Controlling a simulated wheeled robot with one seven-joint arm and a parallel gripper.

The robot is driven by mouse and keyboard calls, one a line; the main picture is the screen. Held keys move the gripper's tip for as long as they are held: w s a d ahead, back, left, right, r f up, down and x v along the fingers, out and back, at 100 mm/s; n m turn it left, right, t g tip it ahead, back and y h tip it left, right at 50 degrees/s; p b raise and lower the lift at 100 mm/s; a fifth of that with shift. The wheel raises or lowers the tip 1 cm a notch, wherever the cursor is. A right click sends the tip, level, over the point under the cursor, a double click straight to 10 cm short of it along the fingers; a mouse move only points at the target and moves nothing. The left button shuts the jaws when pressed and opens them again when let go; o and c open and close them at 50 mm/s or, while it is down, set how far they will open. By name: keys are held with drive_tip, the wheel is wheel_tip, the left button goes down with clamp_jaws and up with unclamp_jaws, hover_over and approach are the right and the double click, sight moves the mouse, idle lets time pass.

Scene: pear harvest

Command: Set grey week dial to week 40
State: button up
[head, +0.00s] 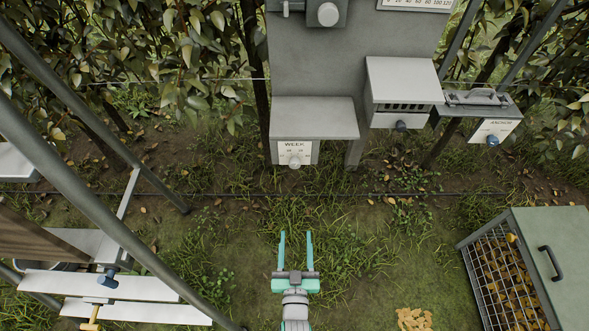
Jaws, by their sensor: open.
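The grey week dial (295,162) is a small round knob on a white plate marked "WEEK" (294,145), under a grey hood at the upper middle of the head view. The numbers around the knob are too small to read, so its setting cannot be told. My gripper (296,236) is at the lower middle, with two teal fingers pointing up the picture toward the dial. It is open and empty, apart from the dial with grass showing between.
A box with a hood and slots (404,82) and a box marked "ANCHOR" (493,130) stand right of the dial. A mesh-sided crate (545,255) is at the lower right. Metal poles (90,205) and white boards (115,290) occupy the left. Grass before the dial is clear.

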approach(295, 167)
drive_tip(key=shift+t, duration=0.4)
drive_tip(key=w, duration=0.9)
drive_tip(key=shift+f, duration=0.3)
drive_tip(key=shift+a, duration=0.1)
drive_tip(key=shift+c, duration=0.2)
drive_tip(key=c, duration=1)
